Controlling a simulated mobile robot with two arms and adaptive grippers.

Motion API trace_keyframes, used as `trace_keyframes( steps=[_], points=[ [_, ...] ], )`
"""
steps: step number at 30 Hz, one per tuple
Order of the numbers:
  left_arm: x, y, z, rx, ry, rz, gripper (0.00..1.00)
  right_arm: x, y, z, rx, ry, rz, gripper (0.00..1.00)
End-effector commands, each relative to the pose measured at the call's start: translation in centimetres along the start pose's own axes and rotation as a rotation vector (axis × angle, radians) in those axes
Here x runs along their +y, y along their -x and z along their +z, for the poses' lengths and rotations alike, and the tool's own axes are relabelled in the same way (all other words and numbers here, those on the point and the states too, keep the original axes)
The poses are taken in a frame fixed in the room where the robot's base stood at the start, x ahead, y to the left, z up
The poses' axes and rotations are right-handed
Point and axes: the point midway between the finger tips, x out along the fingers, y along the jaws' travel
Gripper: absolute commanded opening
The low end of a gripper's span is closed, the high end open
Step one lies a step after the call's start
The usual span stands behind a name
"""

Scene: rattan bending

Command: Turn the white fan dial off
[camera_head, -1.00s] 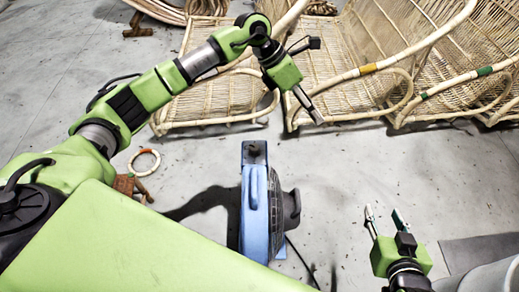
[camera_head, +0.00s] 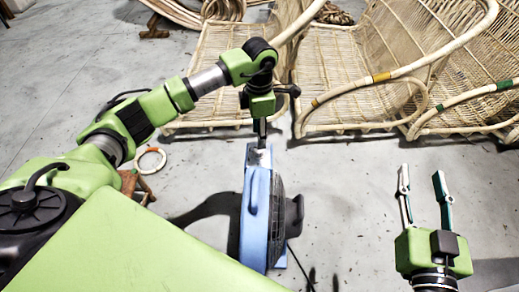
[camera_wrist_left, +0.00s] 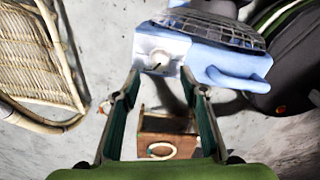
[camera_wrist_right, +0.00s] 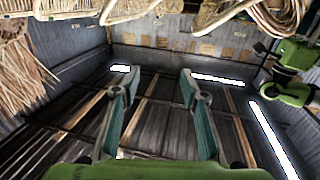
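The blue fan (camera_head: 256,215) stands on the floor in the middle of the head view. It also shows at the top of the left wrist view (camera_wrist_left: 225,62). Its white panel (camera_wrist_left: 150,42) faces my left gripper, and a small pale dial (camera_wrist_left: 158,64) sits on it. My left gripper (camera_head: 261,146) points down just above the panel end of the fan. In the left wrist view its fingers are apart with nothing between them, and the dial lies just beyond the tips. In the head view the gripper hides the dial. My right gripper (camera_head: 421,174) is open and empty, well right of the fan.
Rattan chairs (camera_head: 345,90) stand behind the fan. A small wooden stool (camera_head: 132,184) and a pale ring (camera_head: 150,160) are left of the fan. A dark cable (camera_head: 298,262) runs at the fan's base. Grey floor is clear between fan and right gripper.

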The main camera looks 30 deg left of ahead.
Motion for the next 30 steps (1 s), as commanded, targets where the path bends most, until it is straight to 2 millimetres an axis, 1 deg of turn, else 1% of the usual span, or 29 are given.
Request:
trace_keyframes(
  steps=[1, 3, 9, 15, 21, 29, 30],
  points=[
    [0.0, -1.0, 0.0, 0.0, 0.0, -0.001, 0.39, -0.1, -0.1, -0.8, 0.046, -0.001, -0.003, 0.4],
    [-0.1, -2.1, 0.0, 0.0, 0.0, -0.002, 0.39, -0.3, -0.1, -2.2, 0.112, -0.003, -0.006, 0.4],
    [-0.1, -4.7, 0.0, 0.0, 0.0, -0.002, 0.39, -0.7, 0.5, -6.0, 0.294, -0.008, -0.016, 0.4],
    [0.0, -6.4, 0.1, -0.001, 0.0, 0.0, 0.39, -1.1, 1.4, -8.6, 0.425, -0.013, -0.023, 0.4],
    [0.0, -7.1, 0.1, -0.001, -0.001, 0.0, 0.39, -1.2, 1.9, -9.8, 0.48, -0.015, -0.025, 0.4],
    [0.0, -7.1, 0.0, -0.001, -0.001, 0.0, 0.39, -1.2, 1.9, -9.9, 0.484, -0.015, -0.026, 0.4],
    [0.0, -7.1, 0.0, -0.001, -0.001, 0.0, 0.32, -1.2, 1.9, -9.9, 0.484, -0.015, -0.026, 0.4]
  ],
)
